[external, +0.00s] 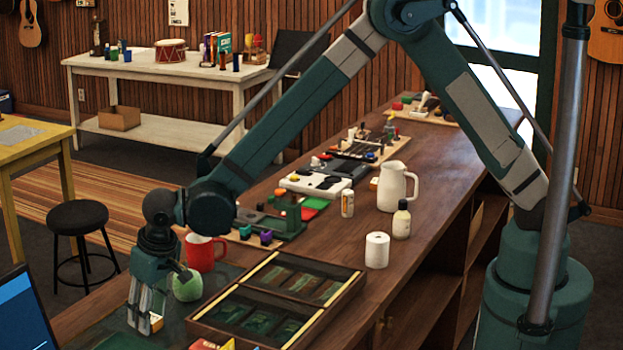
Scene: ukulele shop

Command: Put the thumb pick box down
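My gripper (146,322) points down at the lower left of the external view, low over the near end of the dark wooden counter (345,240). A small box with white and orange faces, which looks like the thumb pick box (157,322), shows between its fingertips. The fingers look closed on it and hide most of it. A gap between the box and the surface below cannot be made out.
A red mug (203,253) and a green round item (187,286) stand close behind my gripper. An open compartmented case (278,300) lies to its right. A paper roll (377,250), bottle (401,220) and white jug (395,187) stand farther along. A laptop (22,318) is at left.

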